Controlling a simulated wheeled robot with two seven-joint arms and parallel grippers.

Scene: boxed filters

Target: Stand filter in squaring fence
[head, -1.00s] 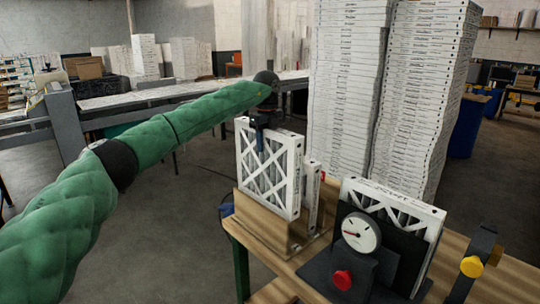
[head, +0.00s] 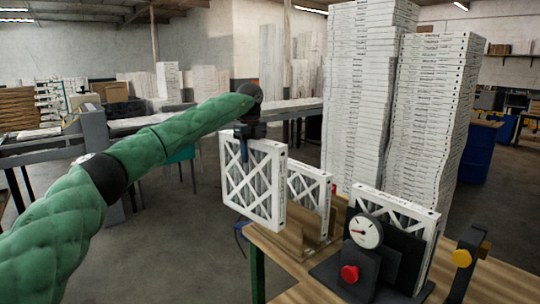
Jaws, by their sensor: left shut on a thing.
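My left gripper (head: 246,146) is shut on the top edge of a white-framed filter (head: 252,185) with cross-braces over grey pleats. It holds this filter upright at the bench's left end, left of a wooden rack (head: 292,240). A second similar filter (head: 312,197) stands in the rack, partly hidden by the held one. A third filter (head: 405,205) stands behind a black fixture (head: 385,255) with a dial gauge (head: 366,231) and a red knob (head: 349,273). I cannot tell for sure which part is the squaring fence. My right gripper is not in view.
The wooden bench (head: 290,295) carries the rack and fixture. A black bracket with a yellow knob (head: 461,258) stands at the right. Tall stacks of boxed filters (head: 365,100) rise behind the bench. Open floor (head: 180,255) lies to the left; a conveyor table (head: 150,122) is farther back.

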